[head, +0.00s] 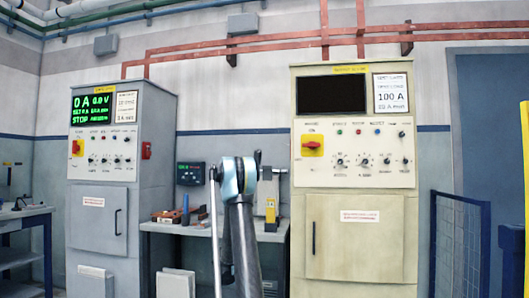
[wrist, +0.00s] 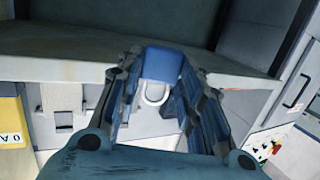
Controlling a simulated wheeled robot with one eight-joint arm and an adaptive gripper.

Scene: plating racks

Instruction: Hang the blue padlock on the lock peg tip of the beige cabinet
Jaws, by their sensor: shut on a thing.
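The blue padlock (wrist: 164,64) is in the wrist view, between the fingertips of my gripper (wrist: 161,76). My gripper is shut on the padlock's body, and the pale U-shaped shackle (wrist: 155,94) points down in the picture, towards my palm. In the head view the beige cabinet (head: 353,237) stands right of centre, with a red and yellow switch (head: 313,145) at the left of its panel. I cannot make out the lock peg or its tip. My arm rises in front of the bench, left of the beige cabinet; the padlock cannot be made out there.
A grey cabinet (head: 97,222) with a lit green display stands at the left. Between the cabinets is a workbench (head: 215,231) with a dark meter (head: 190,174) and small items on it. A dark blue mesh barrier (head: 460,246) stands right of the beige cabinet.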

